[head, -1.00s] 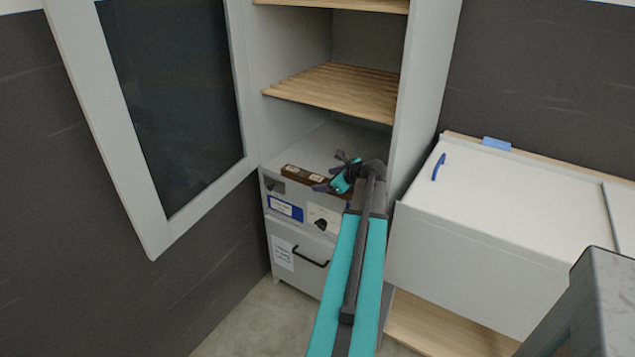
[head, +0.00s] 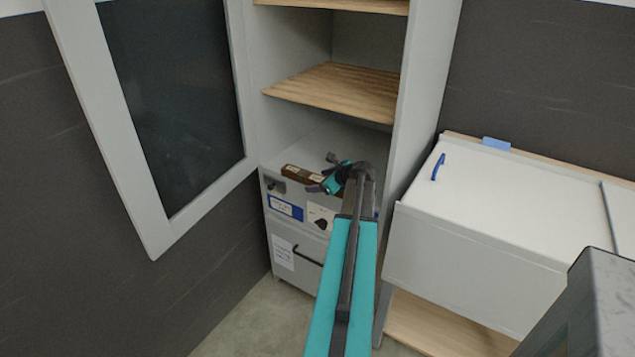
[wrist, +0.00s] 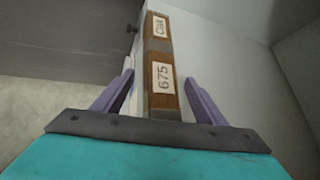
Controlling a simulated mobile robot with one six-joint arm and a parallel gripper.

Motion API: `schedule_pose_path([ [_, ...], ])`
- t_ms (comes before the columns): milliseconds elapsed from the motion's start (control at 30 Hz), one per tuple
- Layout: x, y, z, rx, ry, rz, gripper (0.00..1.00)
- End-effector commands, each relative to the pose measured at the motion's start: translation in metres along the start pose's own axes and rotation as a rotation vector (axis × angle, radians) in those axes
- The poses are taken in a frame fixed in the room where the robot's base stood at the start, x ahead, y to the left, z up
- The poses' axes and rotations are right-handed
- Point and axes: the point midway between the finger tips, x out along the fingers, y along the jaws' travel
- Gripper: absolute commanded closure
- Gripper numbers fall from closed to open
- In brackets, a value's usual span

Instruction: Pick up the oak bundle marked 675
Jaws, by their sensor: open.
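The oak bundle marked 675 (head: 297,174) is a long dark brown bar lying on the bottom shelf of the tall cabinet, near its front edge. In the wrist view the bundle (wrist: 158,50) shows white labels reading "675" and what looks like "Oak". My gripper (head: 322,187) is at the right end of the bundle in the head view and hides that end. In the wrist view my gripper (wrist: 159,80) is open, with one purple finger on each side of the bundle and gaps between. I cannot tell how high the fingertips are above the shelf.
The tall cabinet (head: 425,80) has a right side wall close to my arm and a slatted wooden shelf (head: 335,90) above. Its glazed door (head: 170,100) stands open at left. A low white cabinet (head: 510,190) stands at right.

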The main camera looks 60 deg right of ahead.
Motion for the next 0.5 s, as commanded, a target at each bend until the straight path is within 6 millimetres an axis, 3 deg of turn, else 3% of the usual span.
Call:
schedule_pose_path([
  [100, -0.0001, -0.0001, 0.0, 0.0, 0.0, 0.0, 0.38],
  [433, -0.0002, -0.0001, -0.0003, 0.0, 0.0, 0.0, 0.94],
  [500, -0.0001, -0.0002, -0.0006, 0.0, 0.001, 0.0, 0.94],
])
